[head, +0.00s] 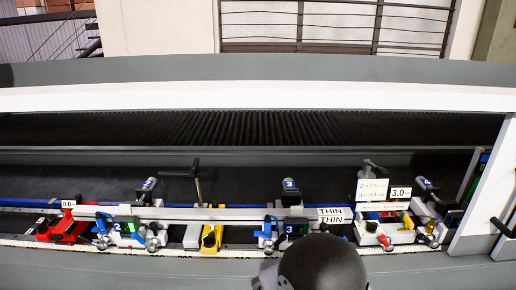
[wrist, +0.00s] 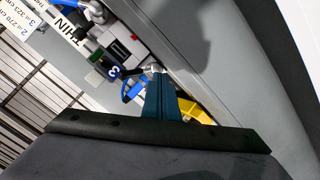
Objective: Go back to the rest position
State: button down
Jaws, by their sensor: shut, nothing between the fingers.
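My gripper (wrist: 158,76) shows in the wrist view as dark teal fingers, shut together and empty. In that picture its tips overlap the area by the silver knob of the clamp marked 3 (wrist: 113,72); whether they touch it I cannot tell. A yellow block (wrist: 192,108) shows partly behind the fingers. In the head view a dark rounded part of my arm is at the bottom edge, just below the clamp marked 3 (head: 289,229). The fingers themselves are not visible there.
A long silver profile (head: 175,213) runs across the clamps marked 2 (head: 117,228) and 3. A red end block (head: 68,230) is at left. A white-based unit with a red knob (head: 385,232) is at right. The dark machine bed (head: 260,160) behind is mostly clear.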

jog(key=s+d+m+g, duration=0.2)
jog(key=s+d+g, duration=0.2)
jog(key=s, duration=0.4)
jog(key=s+d+m+g, duration=0.2)
jog(key=s+d+g, duration=0.1)
jog(key=s, duration=0.5)
jog(key=s+d+m+g, duration=0.3)
jog(key=s+d+g, duration=0.1)
jog(key=s, duration=0.5)
jog(key=shift+d+r+g+y, duration=0.15)
jog(key=shift+d+g+y, duration=0.2)
jog(key=shift+g, duration=0.35)
